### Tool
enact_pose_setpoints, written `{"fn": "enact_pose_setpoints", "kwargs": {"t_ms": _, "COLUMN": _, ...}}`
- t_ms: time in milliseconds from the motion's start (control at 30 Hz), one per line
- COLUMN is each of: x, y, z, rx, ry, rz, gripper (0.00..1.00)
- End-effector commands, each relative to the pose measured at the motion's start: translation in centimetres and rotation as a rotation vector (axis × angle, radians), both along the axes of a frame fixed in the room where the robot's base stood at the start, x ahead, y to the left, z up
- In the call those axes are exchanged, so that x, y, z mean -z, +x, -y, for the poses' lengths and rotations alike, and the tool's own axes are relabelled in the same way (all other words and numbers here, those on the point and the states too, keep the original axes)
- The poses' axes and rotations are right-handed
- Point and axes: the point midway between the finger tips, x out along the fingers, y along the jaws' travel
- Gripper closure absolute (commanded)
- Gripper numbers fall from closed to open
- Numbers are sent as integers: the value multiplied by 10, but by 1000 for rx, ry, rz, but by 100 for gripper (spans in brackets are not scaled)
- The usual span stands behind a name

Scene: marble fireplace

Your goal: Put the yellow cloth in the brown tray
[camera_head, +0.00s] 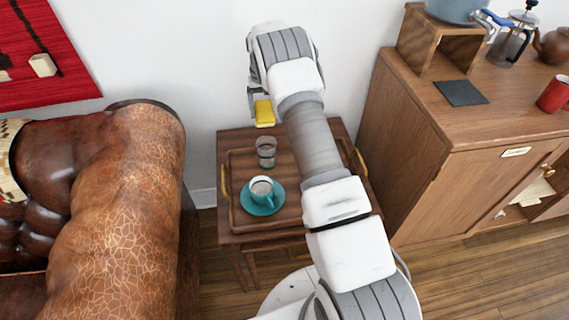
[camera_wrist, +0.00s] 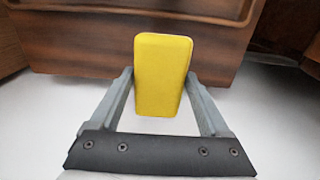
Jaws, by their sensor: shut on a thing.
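The brown wooden tray (camera_head: 240,222) with brass handles lies on a small side table. My arm hides part of the tray's right side. The tray's edge also shows in the wrist view (camera_wrist: 85,72), beyond the cloth.
On the tray stand a clear glass (camera_head: 266,152) and a white cup (camera_head: 262,188) on a teal saucer (camera_head: 262,204). A brown leather sofa (camera_head: 125,200) is at left. A wooden cabinet (camera_head: 470,120) with a red mug (camera_head: 554,95) is at right. The white wall is behind.

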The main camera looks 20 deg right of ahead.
Motion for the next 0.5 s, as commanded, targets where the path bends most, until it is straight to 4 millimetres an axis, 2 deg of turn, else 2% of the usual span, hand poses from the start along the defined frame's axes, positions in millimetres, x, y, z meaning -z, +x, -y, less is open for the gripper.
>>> {"fn": "enact_pose_setpoints", "kwargs": {"t_ms": 200, "x": 37, "y": 0, "z": 0, "rx": 0, "ry": 0, "rz": -2, "gripper": 64}}
{"fn": "enact_pose_setpoints", "kwargs": {"t_ms": 400, "x": 57, "y": 0, "z": 0, "rx": 0, "ry": 1, "rz": 1, "gripper": 64}}
{"fn": "enact_pose_setpoints", "kwargs": {"t_ms": 500, "x": 74, "y": 0, "z": -1, "rx": 0, "ry": 1, "rz": -2, "gripper": 64}}
